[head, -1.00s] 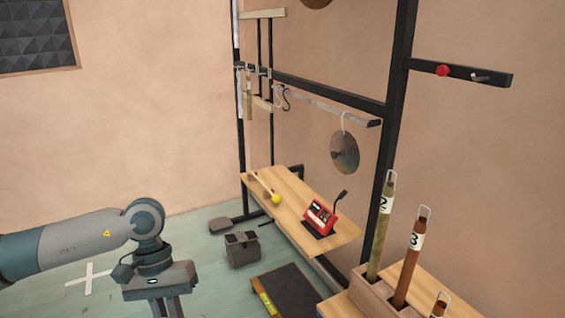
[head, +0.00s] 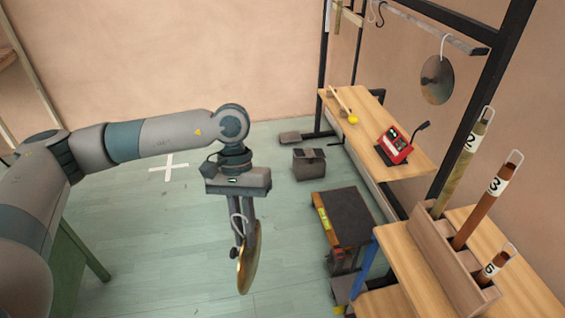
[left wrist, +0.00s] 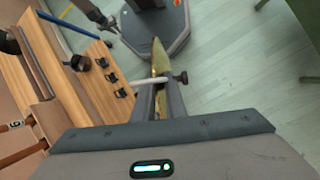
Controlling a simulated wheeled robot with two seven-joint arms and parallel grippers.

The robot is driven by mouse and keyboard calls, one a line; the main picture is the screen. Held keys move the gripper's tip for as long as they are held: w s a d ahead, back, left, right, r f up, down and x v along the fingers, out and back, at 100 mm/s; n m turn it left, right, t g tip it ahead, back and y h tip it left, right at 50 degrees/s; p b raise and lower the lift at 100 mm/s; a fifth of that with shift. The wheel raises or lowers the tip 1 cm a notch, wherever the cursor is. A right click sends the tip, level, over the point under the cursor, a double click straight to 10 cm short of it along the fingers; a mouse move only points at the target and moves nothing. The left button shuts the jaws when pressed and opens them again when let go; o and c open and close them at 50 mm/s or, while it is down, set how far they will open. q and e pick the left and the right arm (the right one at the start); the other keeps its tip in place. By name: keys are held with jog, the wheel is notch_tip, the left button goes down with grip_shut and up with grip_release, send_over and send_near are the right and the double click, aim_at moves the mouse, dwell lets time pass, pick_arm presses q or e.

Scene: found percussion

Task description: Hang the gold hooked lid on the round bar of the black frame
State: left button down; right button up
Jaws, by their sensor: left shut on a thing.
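My left gripper (head: 242,222) points down over the open floor, shut on the pale hook of the gold hooked lid (head: 250,264). The lid hangs below the fingers, seen nearly edge-on, with a dark knob on its left side. In the left wrist view the gold lid (left wrist: 160,62) shows as a thin edge beyond the fingers (left wrist: 162,98), with the white hook beside them. The round bar (head: 432,28) of the black frame (head: 492,85) is at the upper right, well apart from the lid. My right gripper is not clearly seen.
A dark bronze disc (head: 437,82) hangs by a white hook near the bar's end. Below are a wooden bench (head: 365,118) with a red device (head: 394,146), and a rack (head: 435,240) of numbered tubes. A dark box (head: 309,164) and black-topped platform (head: 347,215) stand on the floor.

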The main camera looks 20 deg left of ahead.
pick_arm(q)
jog(key=x, duration=0.4)
jog(key=a+x, duration=0.1)
jog(key=x, duration=0.2)
jog(key=w+a+x, duration=0.1)
jog(key=x, duration=0.3)
jog(key=shift+s+f, duration=0.15)
jog(key=shift+f, duration=0.6)
